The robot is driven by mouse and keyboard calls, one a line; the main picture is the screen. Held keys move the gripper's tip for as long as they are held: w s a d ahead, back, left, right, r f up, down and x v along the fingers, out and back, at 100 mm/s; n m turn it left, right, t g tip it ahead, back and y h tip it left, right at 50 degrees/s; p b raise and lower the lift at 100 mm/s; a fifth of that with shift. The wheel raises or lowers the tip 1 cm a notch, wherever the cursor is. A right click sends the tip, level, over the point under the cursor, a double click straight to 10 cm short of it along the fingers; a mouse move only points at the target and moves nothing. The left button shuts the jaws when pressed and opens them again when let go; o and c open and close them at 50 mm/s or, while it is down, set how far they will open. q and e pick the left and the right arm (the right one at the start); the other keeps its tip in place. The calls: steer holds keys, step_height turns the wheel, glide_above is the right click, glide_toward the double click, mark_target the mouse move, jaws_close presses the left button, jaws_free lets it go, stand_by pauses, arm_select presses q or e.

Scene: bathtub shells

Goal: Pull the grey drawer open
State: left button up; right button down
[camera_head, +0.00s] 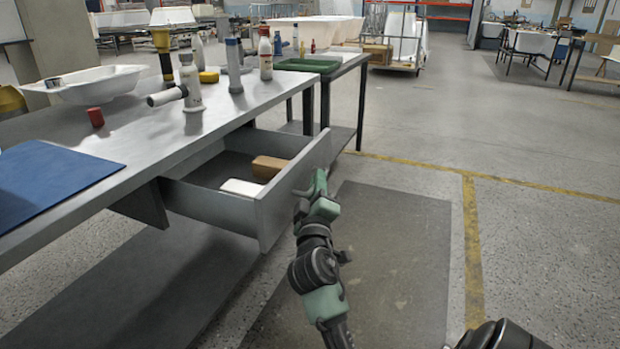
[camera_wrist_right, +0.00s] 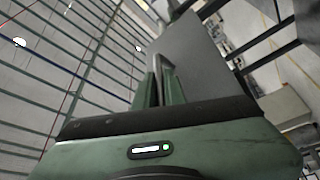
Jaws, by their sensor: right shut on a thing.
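The grey drawer (camera_head: 292,190) sticks well out from under the grey metal workbench (camera_head: 150,150), so its inside shows. A white block (camera_head: 241,188) and a brown block (camera_head: 269,167) lie in it. My right gripper (camera_head: 305,190) is at the outer face of the drawer front, shut on the drawer's handle. In the right wrist view the fingers (camera_wrist_right: 165,88) close around the handle (camera_wrist_right: 161,62), with the grey drawer front (camera_wrist_right: 205,65) just beyond. Much of the handle is hidden by the fingers. My left gripper is not in view.
The bench carries a white basin (camera_head: 90,86), a blue mat (camera_head: 50,180), a red block (camera_head: 95,117) and several bottles and tools. A side table with a green tray (camera_head: 308,65) stands behind the drawer. The floor (camera_head: 540,240) at right is clear.

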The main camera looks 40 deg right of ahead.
steer(key=shift+f, duration=0.1)
steer(key=c, duration=1.8)
jaws_free()
steer(key=shift+o, duration=0.2)
steer(key=v, duration=0.8)
